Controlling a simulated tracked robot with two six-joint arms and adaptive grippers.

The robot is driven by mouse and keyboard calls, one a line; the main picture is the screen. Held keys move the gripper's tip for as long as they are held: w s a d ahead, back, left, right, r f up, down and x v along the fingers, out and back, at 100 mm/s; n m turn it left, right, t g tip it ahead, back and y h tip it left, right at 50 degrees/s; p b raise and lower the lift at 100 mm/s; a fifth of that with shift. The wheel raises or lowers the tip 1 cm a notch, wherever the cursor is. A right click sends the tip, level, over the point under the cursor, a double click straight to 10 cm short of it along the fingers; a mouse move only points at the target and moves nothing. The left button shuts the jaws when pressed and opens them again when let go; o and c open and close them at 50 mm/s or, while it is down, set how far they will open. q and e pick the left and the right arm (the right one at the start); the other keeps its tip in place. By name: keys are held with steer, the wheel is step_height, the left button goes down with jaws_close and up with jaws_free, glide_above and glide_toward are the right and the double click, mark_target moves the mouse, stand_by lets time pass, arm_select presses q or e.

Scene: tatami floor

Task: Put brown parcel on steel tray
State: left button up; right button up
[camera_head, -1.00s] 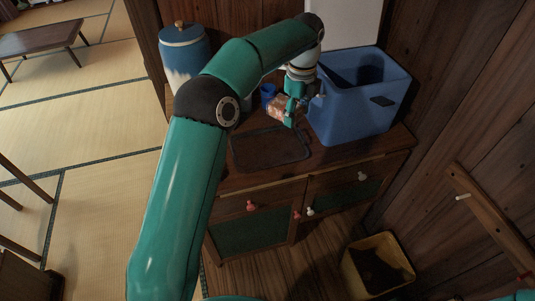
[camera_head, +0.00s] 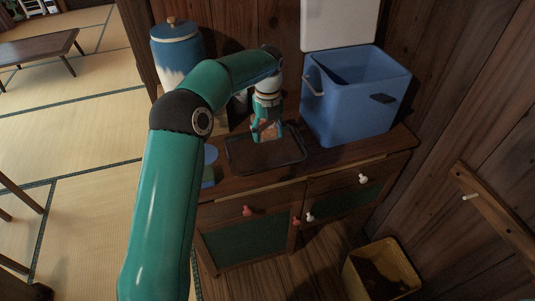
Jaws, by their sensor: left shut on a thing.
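The brown parcel (camera_head: 269,130) is held in my left gripper (camera_head: 267,133), partly hidden by the fingers. The gripper points down and is shut on it. They are over the back part of the steel tray (camera_head: 262,164), a dark, shallow rectangle with a raised rim on the cabinet top. I cannot tell whether the parcel touches the tray. My right gripper is not in view.
A blue open cooler (camera_head: 350,118) stands right of the tray. A blue and white lidded jar (camera_head: 177,50) is at the back left. A blue container (camera_head: 209,160) is left of the tray, partly behind my arm. A yellow bin (camera_head: 382,270) is on the floor.

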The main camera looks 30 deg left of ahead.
mark_target(268, 130)
arm_select(q)
step_height(268, 130, down, 8)
steer(key=shift+f, duration=0.2)
steer(key=shift+f, duration=0.1)
stand_by(0.3)
steer(key=o, duration=1.3)
step_height(268, 130, up, 12)
steer(key=shift+r, duration=0.15)
